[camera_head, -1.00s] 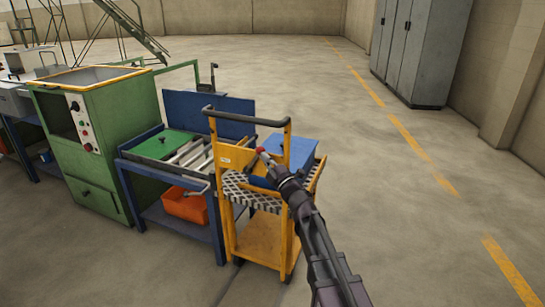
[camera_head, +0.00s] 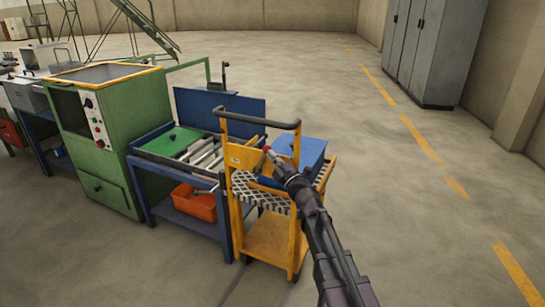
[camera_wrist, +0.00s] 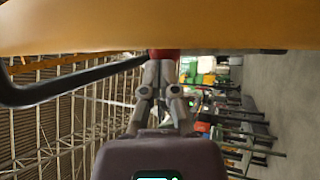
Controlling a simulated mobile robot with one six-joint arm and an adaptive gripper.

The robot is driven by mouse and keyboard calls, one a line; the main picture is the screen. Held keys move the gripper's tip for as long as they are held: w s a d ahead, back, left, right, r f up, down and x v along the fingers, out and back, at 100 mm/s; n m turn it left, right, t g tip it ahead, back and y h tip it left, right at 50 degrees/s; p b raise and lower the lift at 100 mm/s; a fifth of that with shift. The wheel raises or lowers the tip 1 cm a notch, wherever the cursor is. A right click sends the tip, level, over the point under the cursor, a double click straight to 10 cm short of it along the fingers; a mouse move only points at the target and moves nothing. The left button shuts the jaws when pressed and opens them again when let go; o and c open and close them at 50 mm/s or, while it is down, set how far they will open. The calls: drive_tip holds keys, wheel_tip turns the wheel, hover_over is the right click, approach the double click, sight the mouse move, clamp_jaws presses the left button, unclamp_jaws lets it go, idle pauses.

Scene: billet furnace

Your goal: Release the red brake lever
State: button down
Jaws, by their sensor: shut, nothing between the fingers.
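The red brake lever's tip (camera_head: 267,149) shows as a small red spot by the yellow panel of a trolley (camera_head: 268,240). In the wrist view a red piece (camera_wrist: 164,54) sits under a yellow surface, right at my fingertips. My gripper (camera_head: 275,157) is at the red tip, reaching in from the lower right. In the wrist view its fingers (camera_wrist: 160,65) are together, with nothing seen between them. They look to touch or nearly touch the red piece; I cannot tell which. The rest of the lever is hidden.
The trolley has a dark handle bar (camera_head: 262,122) and carries a blue box (camera_head: 312,152). A blue roller table (camera_head: 180,228) with an orange bin (camera_head: 193,203) stands to its left, by a green machine (camera_head: 110,180). The floor to the right is open, up to grey cabinets (camera_head: 430,50).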

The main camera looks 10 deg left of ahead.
drive_tip(key=r+b+v, duration=0.1)
drive_tip(key=b+v, duration=0.2)
drive_tip(key=v, duration=1)
drive_tip(key=shift+s+d, duration=0.25)
drive_tip(key=shift+d, duration=0.1)
drive_tip(key=shift+f, duration=0.15)
drive_tip(key=shift+m+t, duration=0.6)
drive_tip(key=shift+t, duration=0.2)
drive_tip(key=f+b, duration=0.2)
drive_tip(key=b, duration=0.1)
drive_tip(key=d+f+b, duration=0.1)
drive_tip(key=f+b, duration=0.1)
drive_tip(key=b, duration=0.2)
drive_tip(key=shift+f, duration=0.35)
drive_tip(key=shift+r, duration=0.15)
drive_tip(key=p+x, duration=0.6)
drive_tip(key=x, duration=0.7)
drive_tip(key=shift+a+r, duration=0.3)
drive_tip(key=shift+w, duration=0.1)
